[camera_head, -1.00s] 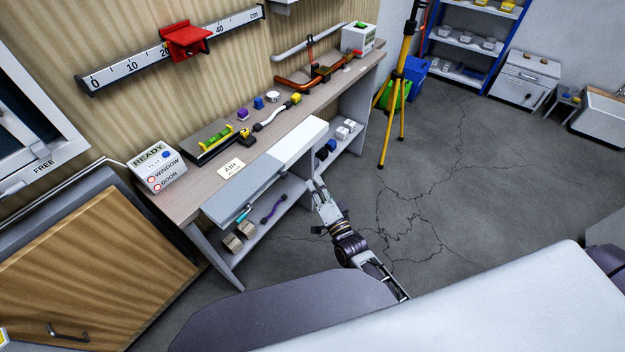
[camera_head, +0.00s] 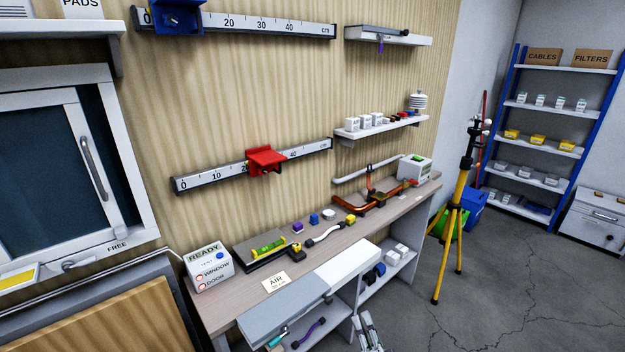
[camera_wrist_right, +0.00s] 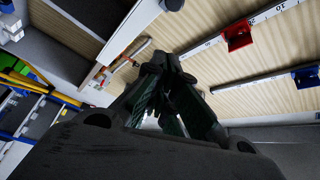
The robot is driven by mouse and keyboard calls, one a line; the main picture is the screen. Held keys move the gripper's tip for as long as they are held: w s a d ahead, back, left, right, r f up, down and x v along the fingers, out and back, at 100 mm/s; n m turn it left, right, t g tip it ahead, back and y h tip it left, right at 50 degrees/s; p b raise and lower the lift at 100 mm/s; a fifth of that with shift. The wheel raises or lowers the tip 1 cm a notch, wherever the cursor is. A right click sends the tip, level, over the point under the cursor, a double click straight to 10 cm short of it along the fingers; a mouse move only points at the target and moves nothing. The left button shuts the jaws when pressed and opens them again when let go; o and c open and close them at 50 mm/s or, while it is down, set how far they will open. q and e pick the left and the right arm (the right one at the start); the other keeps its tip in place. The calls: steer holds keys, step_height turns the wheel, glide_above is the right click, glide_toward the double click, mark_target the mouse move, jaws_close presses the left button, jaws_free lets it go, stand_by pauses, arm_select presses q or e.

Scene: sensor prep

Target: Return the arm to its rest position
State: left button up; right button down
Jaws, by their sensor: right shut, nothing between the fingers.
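My right gripper (camera_head: 368,328) shows at the bottom edge of the head view, in front of the workbench (camera_head: 215,310) and low beside its open shelf. Only its front end is in that view; the rest of the arm is cut off. In the right wrist view the dark fingers (camera_wrist_right: 160,75) come together at their tips, with nothing held between them. The gripper is clear of the bench objects. My left gripper is in neither view.
The bench carries a READY box (camera_head: 208,268), a green level (camera_head: 268,247), an AIR card (camera_head: 276,283) and several small parts. A yellow tripod (camera_head: 450,240) stands right of the bench. A blue-framed shelf (camera_head: 553,150) is at the back right. Cracked floor (camera_head: 500,290) between is open.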

steer(key=s+d+f+n+g, duration=0.1)
steer(key=s+f+n+g, duration=0.3)
steer(key=f, duration=0.8)
steer(key=s+d+f+n+g+h, duration=0.1)
steer(key=s+f+n+g, duration=0.2)
steer(key=s+f, duration=0.55)
steer(key=s+d+f+n+g, duration=0.1)
steer(key=s+f+n+g, duration=0.2)
steer(key=f, duration=1.2)
steer(key=s+d+f+n+g+h, duration=0.1)
steer(key=s+d+f+g, duration=0.1)
steer(key=s+f, duration=0.4)
steer(key=s+d+f+n+g, duration=0.1)
steer(key=s+d+f+g, duration=0.2)
steer(key=s+f, duration=0.4)
steer(key=s+d+f+n+g+h, duration=0.1)
steer(key=s+d+f+g, duration=0.2)
steer(key=s, duration=1.3)
steer(key=shift+d+f+h, duration=0.3)
steer(key=shift+d+f, duration=0.25)
steer(key=shift+f, duration=1.2)
